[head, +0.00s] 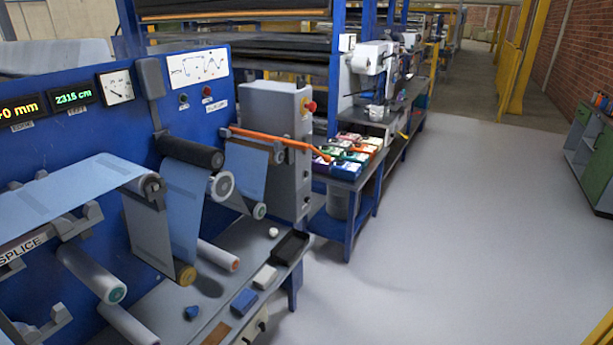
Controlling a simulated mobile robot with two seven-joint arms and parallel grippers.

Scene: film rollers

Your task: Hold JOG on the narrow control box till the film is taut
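Blue film (68,190) runs flat from the left edge over the splice table to a roller. More film (187,205) hangs in a straight panel below a dark roller (190,150), and another panel (246,172) slants further right. I cannot tell how tight it is. A tall, narrow grey box (270,105) stands at the right end of the blue machine panel, with a red button on a yellow base (309,105) on its side. A JOG label is not legible. Neither of my grippers is in view.
An orange bar (270,139) sticks out at the box. The grey bench (180,310) holds a black tray (291,246), a blue block (244,301) and a white block (265,276). A blue table (348,184) with coloured packs stands behind. Open floor (450,230) lies right.

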